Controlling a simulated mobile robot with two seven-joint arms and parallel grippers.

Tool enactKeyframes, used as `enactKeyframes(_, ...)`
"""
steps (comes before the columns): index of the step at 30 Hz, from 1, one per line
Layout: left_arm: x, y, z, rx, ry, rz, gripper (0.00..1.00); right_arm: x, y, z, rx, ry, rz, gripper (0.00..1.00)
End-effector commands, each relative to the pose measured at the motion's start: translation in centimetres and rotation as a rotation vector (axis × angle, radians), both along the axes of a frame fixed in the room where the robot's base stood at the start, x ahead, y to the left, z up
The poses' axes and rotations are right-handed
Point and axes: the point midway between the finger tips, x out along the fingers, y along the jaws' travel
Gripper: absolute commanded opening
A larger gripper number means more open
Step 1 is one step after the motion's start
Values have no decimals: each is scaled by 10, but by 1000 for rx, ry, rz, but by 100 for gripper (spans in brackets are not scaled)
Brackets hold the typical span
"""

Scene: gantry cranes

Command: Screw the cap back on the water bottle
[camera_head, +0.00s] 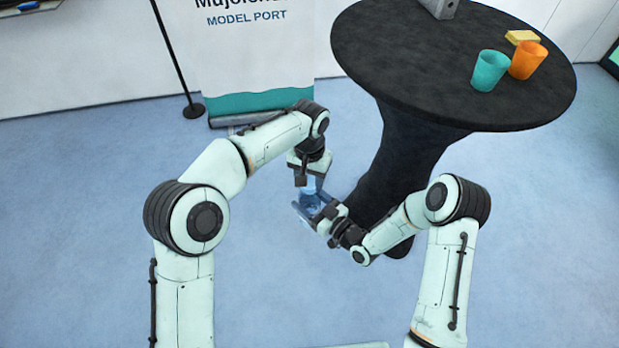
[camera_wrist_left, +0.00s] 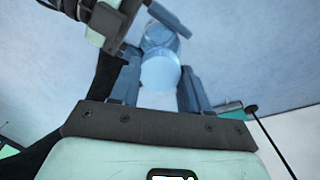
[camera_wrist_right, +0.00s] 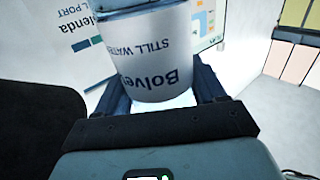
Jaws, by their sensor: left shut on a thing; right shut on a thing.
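The water bottle (camera_head: 311,197) is see-through blue and sits between my two grippers in the head view. My right gripper (camera_head: 322,214) is shut on its body from the side. In the right wrist view its white label (camera_wrist_right: 152,62), with upside-down text, lies between the fingers (camera_wrist_right: 160,88). My left gripper (camera_head: 308,181) comes down from above at the bottle's top end. In the left wrist view its fingers (camera_wrist_left: 158,82) are shut on a pale blue round piece, seemingly the cap (camera_wrist_left: 160,73), in line with the bottle (camera_wrist_left: 158,36). Whether the threads meet cannot be seen.
A round black-draped table (camera_head: 400,75) stands at the upper right. It bears a teal cup (camera_head: 489,70), an orange cup (camera_head: 528,60), a yellow block (camera_head: 522,37) and a grey object (camera_head: 439,8). A banner (camera_head: 245,50) and a stand pole (camera_head: 172,55) are behind. Blue floor is clear at the front.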

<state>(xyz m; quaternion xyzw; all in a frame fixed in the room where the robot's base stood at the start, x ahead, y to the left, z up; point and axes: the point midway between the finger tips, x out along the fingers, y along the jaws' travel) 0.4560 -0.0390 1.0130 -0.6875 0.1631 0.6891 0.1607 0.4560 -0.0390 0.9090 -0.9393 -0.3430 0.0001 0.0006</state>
Motion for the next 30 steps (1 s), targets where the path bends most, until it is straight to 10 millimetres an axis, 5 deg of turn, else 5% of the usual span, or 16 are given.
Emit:
enactKeyframes(9, 0, 0, -1, -1, -1, -646, 9, 0, 0, 0, 1, -1, 0, 0)
enactKeyframes(13, 0, 0, 0, -1, -1, -631, 9, 0, 0, 0, 1, -1, 0, 0)
enactKeyframes(14, 0, 0, 0, -1, -1, -631, 49, 0, 0, 0, 1, -1, 0, 0)
enactKeyframes(16, 0, 0, 0, -1, -1, -630, 72, 0, 0, 0, 1, -1, 0, 0)
enactKeyframes(30, 1, -1, 15, -2, -6, -628, 76, 0, 0, 1, 1, -1, 0, 0)
